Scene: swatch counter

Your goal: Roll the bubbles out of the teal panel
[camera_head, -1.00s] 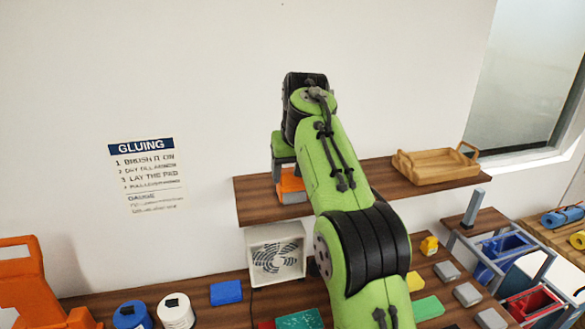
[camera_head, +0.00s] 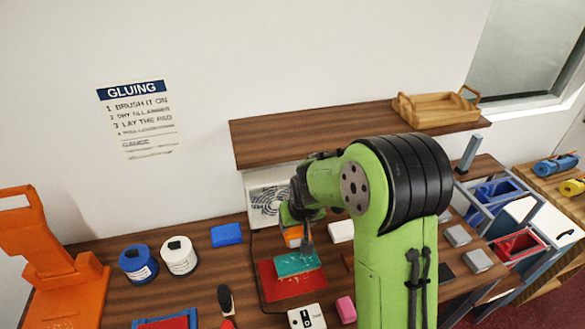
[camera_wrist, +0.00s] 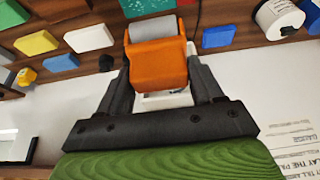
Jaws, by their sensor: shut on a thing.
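My gripper (camera_wrist: 160,85) is shut on an orange hand roller (camera_wrist: 158,65) with a grey cylinder at its end. The orange roller body also shows in the head view (camera_head: 292,237), partly behind my gripper. The teal panel (camera_head: 297,264) lies on the counter over a larger red panel (camera_head: 283,289). The roller is at the panel's far edge in the head view; I cannot tell whether it touches. A corner of the teal panel (camera_wrist: 150,6) shows at the top of the wrist view, beyond the cylinder.
A white fan box (camera_head: 266,194) stands behind, below a wooden shelf (camera_head: 330,133). White (camera_head: 180,258) and blue (camera_head: 138,263) tins, a blue block (camera_head: 226,235) and an orange stand (camera_head: 55,270) are left. A pink block (camera_head: 346,309) and a black-and-white box (camera_head: 307,317) lie in front.

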